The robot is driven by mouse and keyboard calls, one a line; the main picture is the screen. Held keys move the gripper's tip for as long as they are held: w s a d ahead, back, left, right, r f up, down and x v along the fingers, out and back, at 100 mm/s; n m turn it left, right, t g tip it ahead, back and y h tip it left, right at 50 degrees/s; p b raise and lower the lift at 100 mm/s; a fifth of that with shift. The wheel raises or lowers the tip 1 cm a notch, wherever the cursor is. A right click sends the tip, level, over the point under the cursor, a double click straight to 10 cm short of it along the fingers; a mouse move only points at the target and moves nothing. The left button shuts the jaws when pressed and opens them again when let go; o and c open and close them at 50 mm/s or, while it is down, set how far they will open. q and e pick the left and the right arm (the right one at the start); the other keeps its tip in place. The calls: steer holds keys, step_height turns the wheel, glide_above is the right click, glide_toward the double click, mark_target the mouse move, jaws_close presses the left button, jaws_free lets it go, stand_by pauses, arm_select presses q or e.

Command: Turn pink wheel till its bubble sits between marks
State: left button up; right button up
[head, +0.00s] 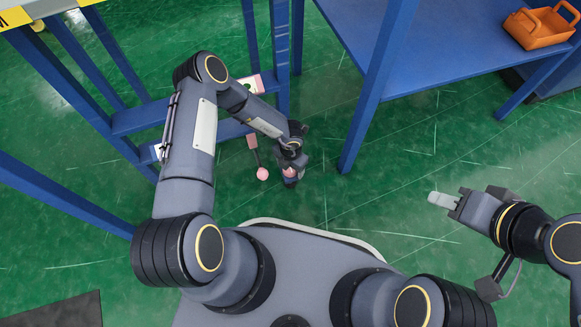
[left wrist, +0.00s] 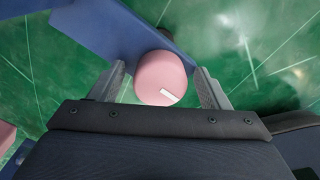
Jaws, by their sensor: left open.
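A pink wheel (left wrist: 161,76) with a white stripe on its face shows in the left wrist view. My left gripper (left wrist: 163,88) is open, with one finger on each side of this wheel; whether they touch it is unclear. In the head view the left gripper (head: 290,174) hangs beside the blue frame, with a bit of pink at its tip. Another pink round piece (head: 262,174) on a dark stem is just left of it. My right gripper (head: 440,200) is over the floor.
Blue posts and rails (head: 141,117) surround the left arm. A blue table (head: 440,45) stands at the upper right, with an orange basket (head: 541,28) on it. A blue post (head: 372,95) stands right of the left gripper. Open green floor (head: 370,205) lies between my arms.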

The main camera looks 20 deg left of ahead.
arm_select(q)
steer(key=c, duration=1)
steer(key=shift+r+m, duration=0.1)
steer(key=shift+m, duration=0.2)
